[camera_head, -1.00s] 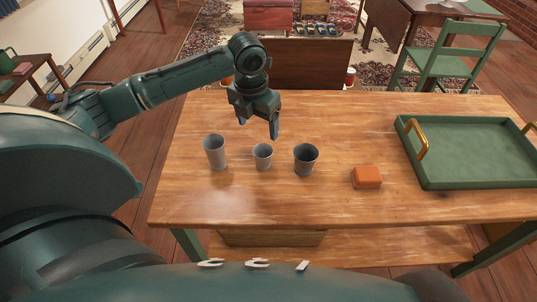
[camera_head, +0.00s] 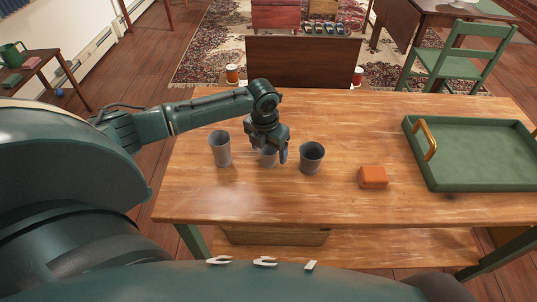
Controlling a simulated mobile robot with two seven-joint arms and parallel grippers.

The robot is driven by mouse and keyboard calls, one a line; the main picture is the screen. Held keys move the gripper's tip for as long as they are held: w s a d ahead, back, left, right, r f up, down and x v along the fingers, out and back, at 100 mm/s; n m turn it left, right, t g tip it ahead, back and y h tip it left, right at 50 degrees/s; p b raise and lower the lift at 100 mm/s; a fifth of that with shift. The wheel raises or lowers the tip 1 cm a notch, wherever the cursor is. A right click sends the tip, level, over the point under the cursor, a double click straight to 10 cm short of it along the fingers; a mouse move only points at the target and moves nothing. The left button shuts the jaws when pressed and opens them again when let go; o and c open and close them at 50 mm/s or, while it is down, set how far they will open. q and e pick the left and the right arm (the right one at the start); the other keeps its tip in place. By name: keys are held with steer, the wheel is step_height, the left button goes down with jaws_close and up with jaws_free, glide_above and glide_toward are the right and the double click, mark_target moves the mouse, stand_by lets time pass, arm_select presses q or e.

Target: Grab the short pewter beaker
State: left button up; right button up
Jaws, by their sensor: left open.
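Three grey pewter beakers stand upright in a row on the wooden table. The short beaker (camera_head: 268,158) is the middle one, smaller than its neighbours and partly hidden by my gripper. A tall, narrow beaker (camera_head: 221,150) stands to its left. A wider beaker (camera_head: 311,158) stands to its right. My left gripper (camera_head: 269,156) is open and points down at the short beaker, with its fingers at about the beaker's height. I cannot tell whether the fingers touch it. My right gripper is not in view.
An orange block (camera_head: 373,177) lies right of the beakers. A green tray (camera_head: 470,186) with golden handles fills the table's right side. The table front (camera_head: 300,205) is clear. A green chair (camera_head: 462,62) stands beyond the table.

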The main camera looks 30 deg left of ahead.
arm_select(q)
steer(key=shift+c, duration=0.3)
steer(key=c, duration=1)
